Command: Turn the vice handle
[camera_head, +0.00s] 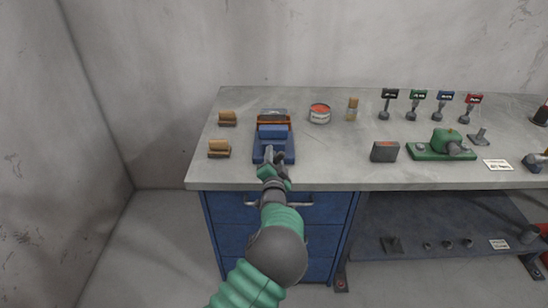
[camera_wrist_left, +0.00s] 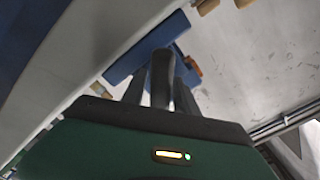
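The blue vice (camera_head: 264,151) sits near the front left edge of the workbench, with an orange-brown part at its back. It also shows in the left wrist view (camera_wrist_left: 128,66), just beyond my fingers. My left gripper (camera_head: 273,156) is at the front end of the vice, over the bench edge, and covers part of it. In the left wrist view my left gripper (camera_wrist_left: 162,82) has grey bars close together against the vice. I cannot make out the handle apart from the fingers, nor whether they grip it. My right gripper is not in view.
Small wooden-topped blocks (camera_head: 219,149) lie left of the vice. A dark box (camera_head: 384,151) and a green machine (camera_head: 441,152) stand to the right. Blue drawers (camera_head: 325,215) are below the bench (camera_head: 340,170).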

